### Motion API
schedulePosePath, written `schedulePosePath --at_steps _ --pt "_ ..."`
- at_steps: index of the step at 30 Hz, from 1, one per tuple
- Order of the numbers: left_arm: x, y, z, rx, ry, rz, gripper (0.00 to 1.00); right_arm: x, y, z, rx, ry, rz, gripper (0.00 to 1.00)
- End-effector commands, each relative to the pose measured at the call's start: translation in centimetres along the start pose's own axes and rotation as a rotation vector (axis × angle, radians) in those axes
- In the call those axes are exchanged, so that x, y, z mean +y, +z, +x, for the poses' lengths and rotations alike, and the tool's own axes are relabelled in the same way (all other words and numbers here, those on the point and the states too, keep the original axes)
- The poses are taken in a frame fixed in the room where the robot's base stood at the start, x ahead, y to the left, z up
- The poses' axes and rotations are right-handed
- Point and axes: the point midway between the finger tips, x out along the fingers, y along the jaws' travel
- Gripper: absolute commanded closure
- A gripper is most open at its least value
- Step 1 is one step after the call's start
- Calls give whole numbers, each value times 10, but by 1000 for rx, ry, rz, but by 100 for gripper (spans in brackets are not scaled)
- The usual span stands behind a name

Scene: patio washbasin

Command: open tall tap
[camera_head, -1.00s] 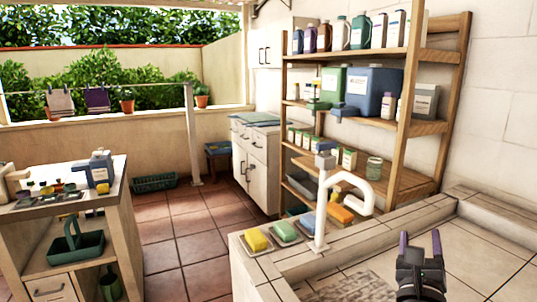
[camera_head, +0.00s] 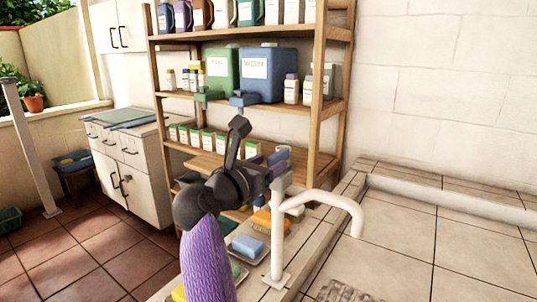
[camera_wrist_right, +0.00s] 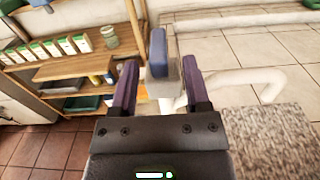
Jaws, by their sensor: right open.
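The tall tap is white, with an upright post (camera_head: 278,245) and a spout (camera_head: 335,200) that bends to the right and down. It stands on the tiled ledge of the basin. In the wrist view, its grey-white head (camera_wrist_right: 166,82) carries a blue lever (camera_wrist_right: 158,52) on top. My right gripper (camera_head: 268,162) is at the height of the tap's head. In the wrist view, its two purple fingers (camera_wrist_right: 160,88) are apart, with the head and lever showing between them; I cannot tell whether they touch. My wrist partly hides the head in the head view. My left gripper is out of view.
Behind the tap stands a wooden shelf (camera_head: 330,75) with bottles and canisters. A blue sponge (camera_head: 247,247) and an orange brush (camera_head: 268,222) lie on the ledge beside the post.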

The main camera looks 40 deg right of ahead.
Motion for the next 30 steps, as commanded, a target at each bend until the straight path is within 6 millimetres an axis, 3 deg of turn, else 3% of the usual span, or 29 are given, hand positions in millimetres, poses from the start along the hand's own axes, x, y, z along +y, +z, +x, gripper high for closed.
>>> schedulePosePath --at_steps 3,6,16,25,30 --pt "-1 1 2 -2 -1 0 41 0 0 27 -2 -3 -1 40" --pt "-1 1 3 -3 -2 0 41 0 0 42 -3 0 -1 40" --pt "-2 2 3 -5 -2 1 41 0 0 50 -1 2 0 40" --pt "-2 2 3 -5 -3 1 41 0 0 50 -1 2 0 100" --pt "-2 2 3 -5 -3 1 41 1 0 50 -1 2 0 100"
